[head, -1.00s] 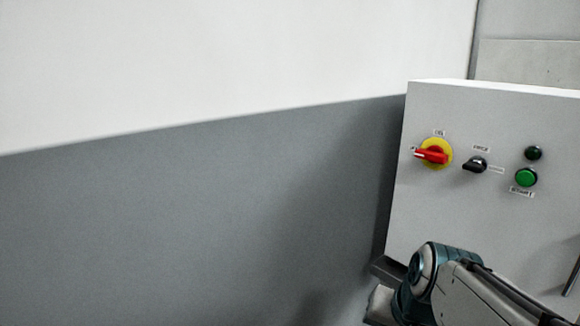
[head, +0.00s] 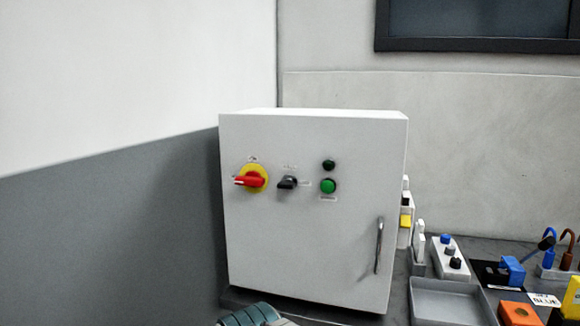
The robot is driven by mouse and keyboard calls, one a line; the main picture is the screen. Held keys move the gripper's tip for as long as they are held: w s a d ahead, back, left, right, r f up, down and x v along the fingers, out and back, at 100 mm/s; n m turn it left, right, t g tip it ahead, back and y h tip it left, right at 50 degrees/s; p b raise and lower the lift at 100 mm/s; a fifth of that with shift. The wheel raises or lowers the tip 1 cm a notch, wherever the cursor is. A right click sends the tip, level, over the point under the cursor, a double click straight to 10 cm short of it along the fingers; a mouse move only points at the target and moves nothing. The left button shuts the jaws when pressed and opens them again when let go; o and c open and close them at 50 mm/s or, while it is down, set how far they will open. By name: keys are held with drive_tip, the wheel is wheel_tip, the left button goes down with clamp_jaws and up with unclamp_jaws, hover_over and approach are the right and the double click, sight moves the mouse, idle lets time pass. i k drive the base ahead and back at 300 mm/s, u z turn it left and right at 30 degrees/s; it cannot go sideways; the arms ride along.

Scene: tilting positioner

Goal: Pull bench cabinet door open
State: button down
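The bench cabinet (head: 300,245) is a light grey box on a dark bench, in the middle of the head view. Its front door looks shut. A vertical metal bar handle (head: 379,245) is on the right side of the door. A red and yellow rotary switch (head: 252,179), a black selector knob (head: 287,183), a dark button (head: 329,164) and a green button (head: 328,186) are on the upper front. Only a teal and grey part of my arm shows at the bottom edge, below the cabinet. My gripper is out of view.
A grey tray (head: 450,287) lies right of the cabinet. A grey panel (head: 110,245) stands close on the left. A dark-framed panel (head: 480,25) is on the back wall.

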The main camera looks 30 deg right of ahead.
sight(295, 244)
drive_tip(key=z, duration=1.6)
drive_tip(key=k, duration=0.7)
drive_tip(key=u, duration=0.5)
drive_tip(key=i, duration=0.5)
